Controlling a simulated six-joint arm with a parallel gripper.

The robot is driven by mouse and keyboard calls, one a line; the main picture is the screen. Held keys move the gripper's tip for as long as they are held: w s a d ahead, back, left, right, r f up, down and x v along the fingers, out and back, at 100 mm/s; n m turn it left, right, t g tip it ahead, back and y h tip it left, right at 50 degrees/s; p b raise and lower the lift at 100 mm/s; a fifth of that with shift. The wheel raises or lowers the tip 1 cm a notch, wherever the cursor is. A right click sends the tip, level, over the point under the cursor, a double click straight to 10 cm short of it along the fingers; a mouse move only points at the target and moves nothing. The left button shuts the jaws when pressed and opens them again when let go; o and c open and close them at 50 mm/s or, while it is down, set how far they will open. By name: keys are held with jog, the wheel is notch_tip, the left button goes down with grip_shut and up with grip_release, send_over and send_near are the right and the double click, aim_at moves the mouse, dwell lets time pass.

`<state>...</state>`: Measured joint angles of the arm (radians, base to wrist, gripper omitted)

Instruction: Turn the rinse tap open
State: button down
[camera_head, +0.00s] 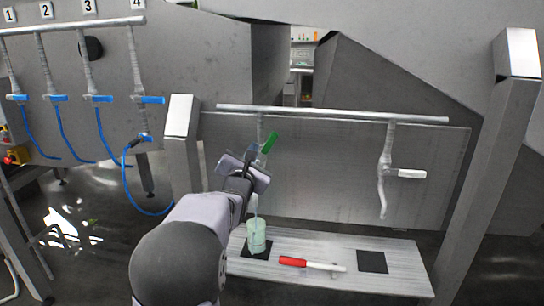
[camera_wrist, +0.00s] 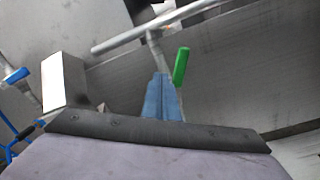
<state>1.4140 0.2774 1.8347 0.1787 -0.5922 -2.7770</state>
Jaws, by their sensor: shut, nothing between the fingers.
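A tap with a green handle (camera_head: 270,143) hangs from the pipe at the back. The handle is tilted steeply upward, unlike the level white one. My gripper (camera_head: 253,155) is shut and empty, just left of the green handle. In the wrist view my blue fingers (camera_wrist: 161,98) are together in front of the tap's pipe, with the green handle (camera_wrist: 181,66) a little to their right. I cannot tell whether they touch the tap. A pale green translucent container (camera_head: 256,236) stands below, under a pale spout or stream. My gripper hides most of the tap body.
A second tap with a white handle (camera_head: 406,173) hangs to the right. A red-handled tool (camera_head: 293,261) lies on the bench (camera_head: 330,245) beside an empty dark square (camera_head: 372,262). Several blue-handled taps (camera_head: 58,98) with blue hoses are at left. A metal post (camera_head: 180,140) stands left of my arm.

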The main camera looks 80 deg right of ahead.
jog(key=w+a+r+n+t+b, duration=0.2)
jog(key=w+r+n+t, duration=0.15)
jog(key=w, duration=0.25)
jog(key=w+a+f+n+t+y, duration=0.2)
jog(key=w+a+f+n+y, duration=0.25)
jog(key=f+n, duration=0.4)
jog(key=s+d+r+n+g, duration=0.1)
jog(key=s+g, duration=0.4)
jog(key=s, duration=0.3)
jog(key=s+d+r+n+g+h, duration=0.1)
jog(key=s+r+g, duration=0.1)
jog(key=s+g, duration=0.4)
jog(key=shift+s+r+b, duration=0.3)
jog(key=shift+s, duration=0.85)
jog(key=shift+d+h, duration=0.15)
jog(key=shift+h, duration=0.1)
